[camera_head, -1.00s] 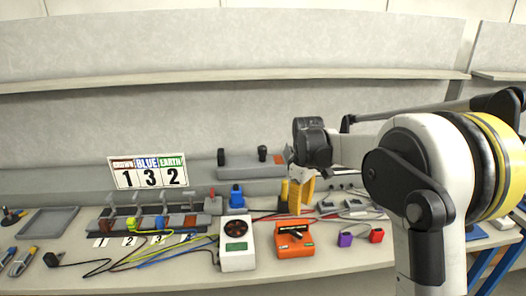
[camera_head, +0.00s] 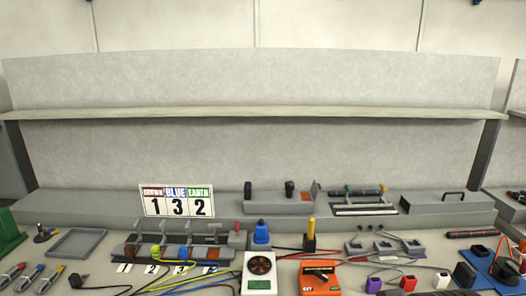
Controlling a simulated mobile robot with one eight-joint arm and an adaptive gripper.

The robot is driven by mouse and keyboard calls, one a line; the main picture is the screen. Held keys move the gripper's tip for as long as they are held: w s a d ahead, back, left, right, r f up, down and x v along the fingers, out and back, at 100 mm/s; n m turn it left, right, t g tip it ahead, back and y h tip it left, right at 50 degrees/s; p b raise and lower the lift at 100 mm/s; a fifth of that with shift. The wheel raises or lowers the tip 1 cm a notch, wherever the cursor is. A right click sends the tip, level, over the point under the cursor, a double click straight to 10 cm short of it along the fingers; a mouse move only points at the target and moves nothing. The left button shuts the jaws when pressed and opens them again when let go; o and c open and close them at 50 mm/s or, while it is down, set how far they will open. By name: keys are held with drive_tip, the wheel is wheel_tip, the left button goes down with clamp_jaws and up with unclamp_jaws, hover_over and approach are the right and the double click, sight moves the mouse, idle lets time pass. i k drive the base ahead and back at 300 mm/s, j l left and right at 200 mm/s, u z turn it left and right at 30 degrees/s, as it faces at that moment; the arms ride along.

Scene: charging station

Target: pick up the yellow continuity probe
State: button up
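A yellow upright stick (camera_head: 311,229), which looks like the yellow continuity probe, stands in a small dark base (camera_head: 309,245) on the bench. It is behind the orange box and right of a blue knob-like piece (camera_head: 261,233). Its lower end is hidden in the base. My gripper and arm are out of view, so nothing of mine is seen touching the probe.
A white meter (camera_head: 259,284) and an orange box (camera_head: 319,279) stand in front of the probe. Red and grey wires run beside it. Grey sockets (camera_head: 385,245) are to its right, and a terminal rack (camera_head: 170,250) to its left. A raised ledge (camera_head: 90,207) is behind.

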sight(311, 220)
drive_tip(key=i+j+z, duration=0.1)
drive_tip(key=i+z, duration=0.15)
drive_tip(key=i, duration=0.3)
drive_tip(key=i+j+z, duration=0.15)
drive_tip(key=i+z, duration=0.15)
drive_tip(key=i, duration=0.2)
